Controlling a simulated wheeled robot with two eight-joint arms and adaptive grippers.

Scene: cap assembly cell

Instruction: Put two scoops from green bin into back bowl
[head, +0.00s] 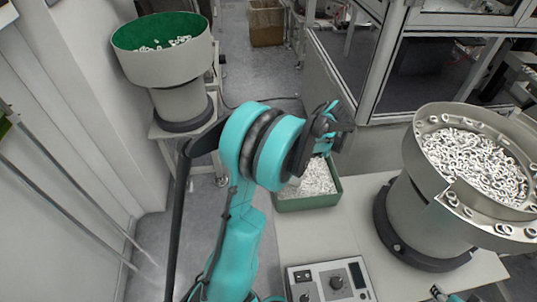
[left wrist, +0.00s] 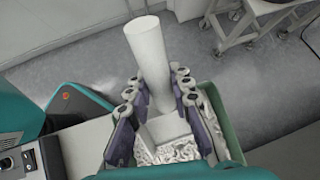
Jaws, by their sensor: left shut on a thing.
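The green bin (head: 336,198) stands on the table's left end and holds many small white parts. Its rim also shows in the left wrist view (left wrist: 232,135). My left gripper (head: 333,122) is over the bin, and in the left wrist view (left wrist: 158,92) its fingers are shut on a white scoop (left wrist: 148,48). The scoop's round handle sticks up between the fingers. Its lower end is down by the white parts; whether it holds any is not clear. The back bowl (head: 165,66), green inside, stands at the back left with some white parts. My right gripper is not in view.
A large metal bowl (head: 412,152) full of white parts stands on the table (head: 310,240) at the right. A control box (head: 330,283) sits at the front. A glass-walled frame rises behind the table. Open floor lies between the table and back bowl.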

